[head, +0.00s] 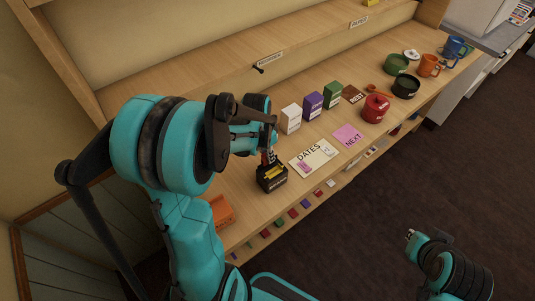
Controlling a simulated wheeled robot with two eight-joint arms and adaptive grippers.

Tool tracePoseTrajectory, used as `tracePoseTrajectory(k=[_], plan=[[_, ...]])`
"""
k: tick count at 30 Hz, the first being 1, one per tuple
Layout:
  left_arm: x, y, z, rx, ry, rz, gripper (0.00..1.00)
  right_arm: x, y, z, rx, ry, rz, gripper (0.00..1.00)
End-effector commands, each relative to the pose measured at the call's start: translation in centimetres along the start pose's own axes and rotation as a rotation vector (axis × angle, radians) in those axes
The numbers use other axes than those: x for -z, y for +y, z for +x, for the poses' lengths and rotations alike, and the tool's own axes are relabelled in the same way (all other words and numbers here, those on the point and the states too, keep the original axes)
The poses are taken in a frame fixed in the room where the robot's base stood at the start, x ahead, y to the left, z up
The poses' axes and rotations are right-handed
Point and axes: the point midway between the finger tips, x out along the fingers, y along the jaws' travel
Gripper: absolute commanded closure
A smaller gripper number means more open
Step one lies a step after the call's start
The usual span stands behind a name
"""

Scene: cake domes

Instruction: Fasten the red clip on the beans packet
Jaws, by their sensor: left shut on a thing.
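A black packet (271,180) with yellow on top stands on the wooden counter, left of the DATES card; I take it to be the beans packet, but its label is too small to read. My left gripper (268,151) points down right above it and is shut on a small red thing, which looks like the red clip (267,158). The fingers hide most of the clip, and I cannot tell whether it touches the packet's top. My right gripper (411,235) is low at the right, over the dark floor and away from the counter; its fingers are too small to judge.
The DATES card (315,157) and pink NEXT card (348,136) lie to the right. White (291,118), purple (313,104) and green (333,94) boxes stand behind. A red pot (375,108) is farther right. An orange box (222,212) stands at the near left.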

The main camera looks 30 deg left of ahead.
Motion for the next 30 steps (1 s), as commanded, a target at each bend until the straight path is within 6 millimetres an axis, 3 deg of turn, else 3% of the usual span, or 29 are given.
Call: tracePoseTrajectory(k=[28,29,30], plan=[[-0.2,0.0,1.4,0.0,0.0,0.0,0.96,-0.8,0.0,1.1,0.0,0.0,0.0,1.0],[-0.2,0.0,1.3,0.0,0.0,0.0,0.76,-0.7,0.0,1.0,0.0,0.0,0.0,1.0],[-0.2,0.0,1.3,0.0,0.0,0.0,0.65,-0.7,0.0,1.0,0.0,0.0,0.0,1.0]])
